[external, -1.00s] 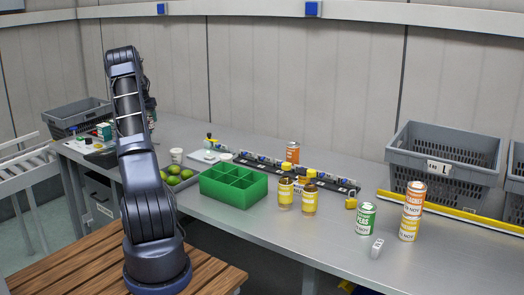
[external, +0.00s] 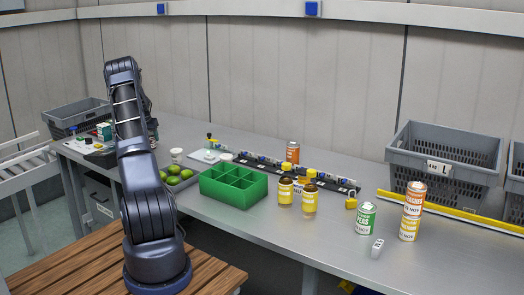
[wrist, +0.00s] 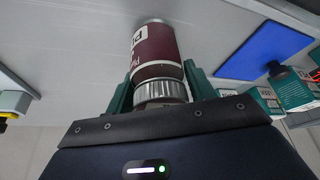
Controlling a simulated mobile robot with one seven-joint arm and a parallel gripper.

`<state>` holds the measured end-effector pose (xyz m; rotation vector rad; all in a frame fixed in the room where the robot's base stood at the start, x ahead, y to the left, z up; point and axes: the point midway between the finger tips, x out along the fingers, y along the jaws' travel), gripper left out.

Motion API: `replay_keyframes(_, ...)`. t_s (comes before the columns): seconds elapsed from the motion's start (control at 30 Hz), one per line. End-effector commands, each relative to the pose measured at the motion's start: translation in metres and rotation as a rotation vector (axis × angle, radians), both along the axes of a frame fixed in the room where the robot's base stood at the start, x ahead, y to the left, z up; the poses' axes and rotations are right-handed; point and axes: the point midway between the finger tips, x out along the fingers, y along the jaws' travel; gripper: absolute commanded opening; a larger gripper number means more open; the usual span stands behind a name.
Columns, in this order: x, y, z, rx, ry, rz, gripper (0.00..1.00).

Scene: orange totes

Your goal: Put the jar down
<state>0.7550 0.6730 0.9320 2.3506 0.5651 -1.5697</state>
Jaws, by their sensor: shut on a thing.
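The jar (wrist: 158,52) has a dark maroon label with white lettering and a ribbed metal lid. In the wrist view it stands out between the two green fingers of my gripper (wrist: 160,86), which is shut on it near the lid. The far end of the jar is against the grey surface in that picture; I cannot tell whether it touches. In the external view my arm hides most of the gripper, and the jar cannot be made out clearly.
A blue flat pad (wrist: 262,48) and teal boxes (wrist: 293,90) are close by at the right of the wrist view. In the external view, a grey crate (external: 75,115) stands at the table's left end, and a green divided tray (external: 232,200) stands nearer the middle.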

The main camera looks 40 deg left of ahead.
Motion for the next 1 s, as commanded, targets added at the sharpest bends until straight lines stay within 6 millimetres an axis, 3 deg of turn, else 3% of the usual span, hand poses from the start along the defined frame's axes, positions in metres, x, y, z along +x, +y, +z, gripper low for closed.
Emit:
replay_keyframes(0.23,0.0,0.0,-0.002,0.0,0.0,0.0,0.2)
replay_keyframes(0.27,0.0,0.0,-0.003,0.0,0.0,0.0,0.57)
replay_keyframes(0.37,0.0,0.0,-0.003,0.0,0.001,0.0,0.75)
replay_keyframes(0.73,0.0,0.0,0.002,0.0,0.0,0.0,0.75)
replay_keyframes(1.0,-0.015,-0.007,0.041,0.003,-0.001,0.001,0.75)
